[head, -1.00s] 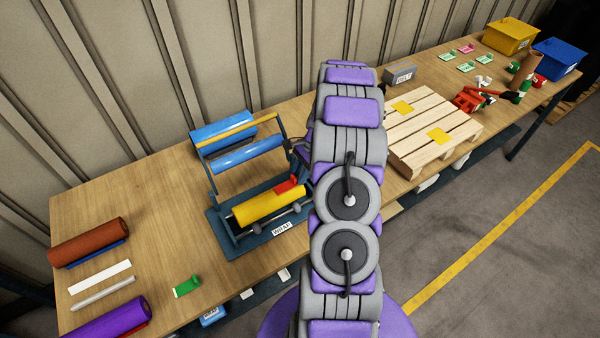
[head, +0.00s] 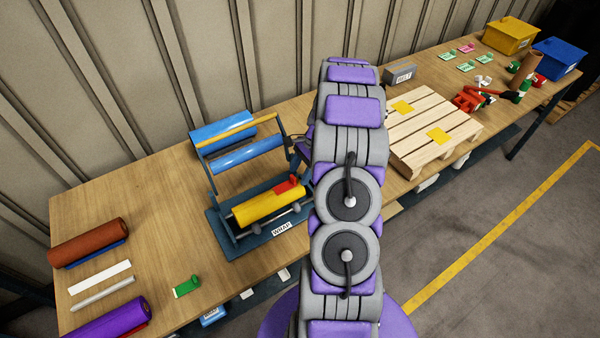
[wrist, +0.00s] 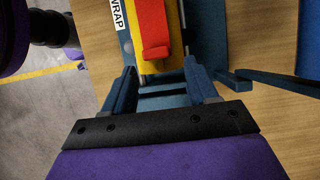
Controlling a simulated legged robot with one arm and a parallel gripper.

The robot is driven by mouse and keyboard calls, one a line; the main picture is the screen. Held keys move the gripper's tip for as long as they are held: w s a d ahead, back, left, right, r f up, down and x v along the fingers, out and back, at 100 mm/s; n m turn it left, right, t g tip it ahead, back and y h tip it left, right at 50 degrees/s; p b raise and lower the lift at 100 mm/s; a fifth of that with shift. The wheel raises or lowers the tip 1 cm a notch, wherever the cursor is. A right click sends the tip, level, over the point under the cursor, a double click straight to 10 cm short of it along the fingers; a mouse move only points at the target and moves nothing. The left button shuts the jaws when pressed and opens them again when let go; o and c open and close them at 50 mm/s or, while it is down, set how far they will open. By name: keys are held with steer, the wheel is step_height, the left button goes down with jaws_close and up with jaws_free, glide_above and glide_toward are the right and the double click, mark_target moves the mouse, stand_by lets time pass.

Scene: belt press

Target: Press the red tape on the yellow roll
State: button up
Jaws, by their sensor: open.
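The yellow roll (head: 254,208) lies in the blue wrap stand (head: 222,236), near the table's front edge. The red tape (head: 286,186) sits on the roll's right end, with a small end standing up. In the wrist view the red tape (wrist: 151,24) runs along the yellow roll (wrist: 175,30), its folded end nearest my gripper. My gripper (wrist: 160,82) is open, with its two blue fingers spread and nothing between them. The fingertips are just short of the tape's end; I cannot tell whether they touch anything. In the head view my arm hides the gripper.
Blue rollers (head: 246,155) stand in the stand's frame above the yellow roll. A blue bar (wrist: 270,84) lies right of my fingers in the wrist view. A wooden pallet (head: 425,125) is right of my arm. The table left of the stand has free room.

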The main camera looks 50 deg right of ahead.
steer(key=v, duration=1.6)
steer(key=shift+d+p, duration=0.2)
steer(key=shift+p, duration=0.2)
steer(key=shift+r, duration=0.15)
steer(key=p+v, duration=0.4)
steer(key=v, duration=0.2)
steer(key=shift+d+r, duration=0.25)
steer(key=shift+r, duration=0.05)
steer(key=shift+s+d+r, duration=0.1)
steer(key=d+r+p, duration=0.1)
steer(key=d+p, duration=0.1)
steer(key=d, duration=0.1)
steer(key=s+d+r+p, duration=0.1)
steer(key=d, duration=0.1)
steer(key=shift+r, duration=0.3)
stand_by(0.5)
steer(key=shift+a, duration=0.1)
stand_by(0.9)
